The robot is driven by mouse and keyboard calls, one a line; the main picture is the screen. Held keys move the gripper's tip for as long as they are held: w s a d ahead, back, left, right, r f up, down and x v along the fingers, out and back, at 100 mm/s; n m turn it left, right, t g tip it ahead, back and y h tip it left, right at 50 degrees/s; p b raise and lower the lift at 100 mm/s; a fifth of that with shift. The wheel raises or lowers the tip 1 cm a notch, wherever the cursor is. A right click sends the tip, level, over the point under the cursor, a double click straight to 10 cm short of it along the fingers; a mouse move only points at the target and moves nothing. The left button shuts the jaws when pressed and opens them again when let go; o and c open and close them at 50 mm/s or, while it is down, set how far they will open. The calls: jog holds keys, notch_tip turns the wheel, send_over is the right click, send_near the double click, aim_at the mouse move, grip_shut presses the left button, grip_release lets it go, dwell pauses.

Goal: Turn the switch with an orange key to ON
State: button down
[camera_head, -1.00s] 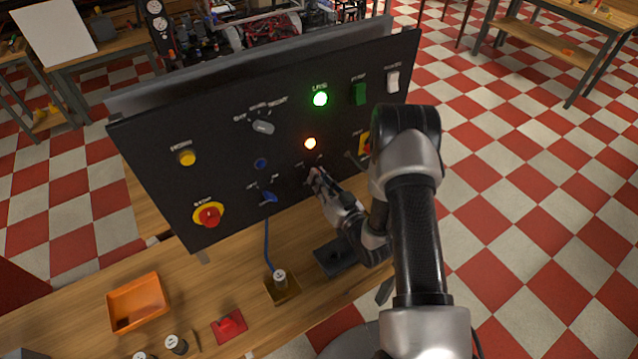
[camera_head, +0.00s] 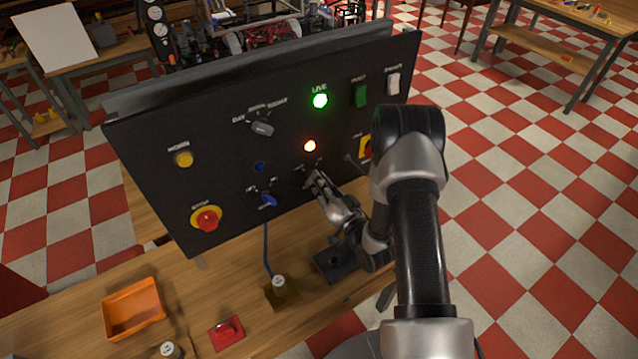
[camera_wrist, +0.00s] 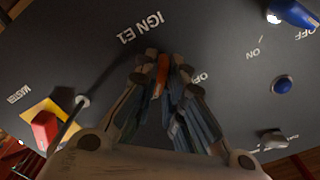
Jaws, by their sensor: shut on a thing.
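The orange key (camera_wrist: 163,70) shows as a small strip between my fingertips in the wrist view, just below the label IGN E1 on the black panel. My gripper (camera_wrist: 160,68) is shut on it, and the fingers hide most of the key and its switch. The word OFF shows just right of the fingers; the ON mark is hidden, so I cannot tell the key's exact angle. In the head view my gripper (camera_head: 313,179) is at the panel's lower middle, below a lit orange lamp (camera_head: 310,146), and the key cannot be made out there.
A blue key (camera_head: 267,201) sits left of my gripper on the panel (camera_head: 225,180), with a blue cord hanging down. The red master switch (camera_wrist: 45,127) is on the other side, with a thin rod nearby. A red stop button (camera_head: 207,219) and orange tray (camera_head: 133,308) are further left.

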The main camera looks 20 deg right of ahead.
jog(key=c, duration=1.7)
grip_release()
jog(key=v, duration=1.2)
